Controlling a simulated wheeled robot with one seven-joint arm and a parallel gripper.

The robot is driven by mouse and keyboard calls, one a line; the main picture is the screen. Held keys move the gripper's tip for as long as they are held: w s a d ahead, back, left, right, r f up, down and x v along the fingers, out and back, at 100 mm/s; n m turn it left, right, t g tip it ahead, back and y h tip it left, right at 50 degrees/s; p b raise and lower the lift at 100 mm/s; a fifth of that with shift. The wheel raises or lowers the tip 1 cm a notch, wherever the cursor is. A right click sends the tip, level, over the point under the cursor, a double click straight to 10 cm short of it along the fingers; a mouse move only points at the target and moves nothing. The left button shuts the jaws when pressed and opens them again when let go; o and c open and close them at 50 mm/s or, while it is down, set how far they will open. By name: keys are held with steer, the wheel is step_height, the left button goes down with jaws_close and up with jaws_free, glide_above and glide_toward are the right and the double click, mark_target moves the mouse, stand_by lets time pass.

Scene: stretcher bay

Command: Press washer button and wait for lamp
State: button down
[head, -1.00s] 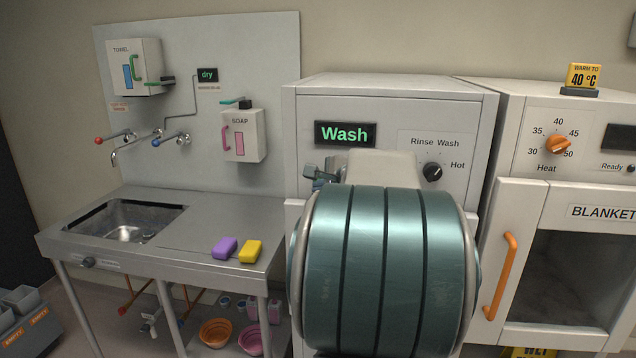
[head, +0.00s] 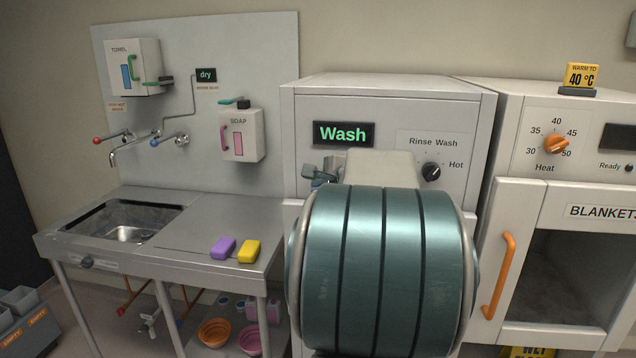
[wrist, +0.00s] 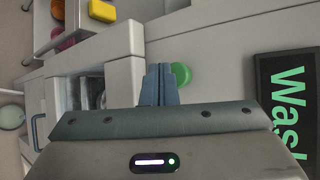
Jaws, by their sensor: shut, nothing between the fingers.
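The washer (head: 390,98) is a white cabinet with a lit display (head: 344,133) reading "Wash" in green. Its knob (head: 431,172) points toward "Hot". The round green button (wrist: 181,74) shows in the wrist view, just right of my fingertips; whether they touch it I cannot tell. My gripper (wrist: 158,70) is shut and empty, its blue-grey fingers together at the washer front. In the head view my gripper (head: 318,173) shows in part below the display, and my arm hides the button and much of the washer front. I cannot make out a separate washer lamp.
A steel sink counter (head: 185,240) stands left, with purple (head: 223,248) and yellow (head: 249,251) sponges. A blanket warmer (head: 510,190) with an orange handle (head: 498,275) stands right. Towel (head: 135,68) and soap (head: 241,135) dispensers hang on the wall panel.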

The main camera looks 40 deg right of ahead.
steer(key=shift+w+d, duration=0.1)
stand_by(0.8)
steer(key=shift+w+d, duration=0.2)
steer(key=shift+d, duration=0.05)
steer(key=shift+w+d, duration=0.5)
steer(key=shift+d, duration=0.1)
stand_by(1.1)
stand_by(0.3)
steer(key=shift+s+a+b, duration=0.55)
steer(key=shift+s+a, duration=0.25)
steer(key=shift+a, duration=0.1)
steer(key=s+a+b, duration=0.1)
steer(key=s+a, duration=0.2)
steer(key=a, duration=0.1)
steer(key=shift+s, duration=0.15)
steer(key=shift+d, duration=0.1)
stand_by(0.7)
